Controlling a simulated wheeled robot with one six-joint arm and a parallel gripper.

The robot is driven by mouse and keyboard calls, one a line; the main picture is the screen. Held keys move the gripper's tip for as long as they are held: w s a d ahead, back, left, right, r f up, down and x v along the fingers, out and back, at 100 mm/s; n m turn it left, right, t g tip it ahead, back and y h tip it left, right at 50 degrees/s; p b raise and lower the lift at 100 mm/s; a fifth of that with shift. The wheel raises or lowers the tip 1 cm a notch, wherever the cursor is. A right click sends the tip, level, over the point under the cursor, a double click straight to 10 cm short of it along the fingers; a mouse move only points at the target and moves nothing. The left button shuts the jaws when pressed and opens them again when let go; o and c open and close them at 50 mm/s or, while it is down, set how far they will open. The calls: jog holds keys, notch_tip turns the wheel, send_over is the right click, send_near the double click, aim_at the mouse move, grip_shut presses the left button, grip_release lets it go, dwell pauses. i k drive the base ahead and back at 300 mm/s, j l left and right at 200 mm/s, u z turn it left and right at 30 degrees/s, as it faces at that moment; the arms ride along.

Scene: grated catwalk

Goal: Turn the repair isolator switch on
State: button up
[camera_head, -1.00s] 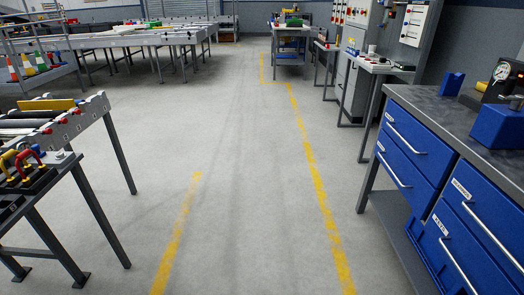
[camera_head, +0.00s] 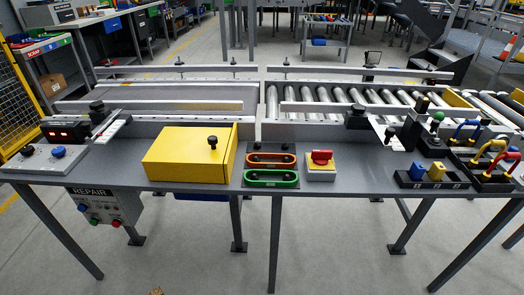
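A red rotary switch (camera_head: 321,158) on a yellow plate tops a small light grey box (camera_head: 321,174) on the grey workbench, right of centre. Its handle looks roughly crosswise; I cannot read any marking on it. A grey control panel labelled REPAIR (camera_head: 103,206) hangs under the bench's left end, with green, red and other coloured controls. I cannot tell from a label which of these is the repair isolator. My gripper is not in view.
The workbench (camera_head: 350,175) spans the view. It carries a yellow box (camera_head: 188,155), a tray with orange and green handles (camera_head: 271,168), a button box (camera_head: 43,160) and racks of coloured padlock-like pieces (camera_head: 438,174). A roller conveyor (camera_head: 340,98) lies behind. Floor shows in front.

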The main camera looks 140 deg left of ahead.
aim_at(320, 157)
jog(key=u, duration=3.65)
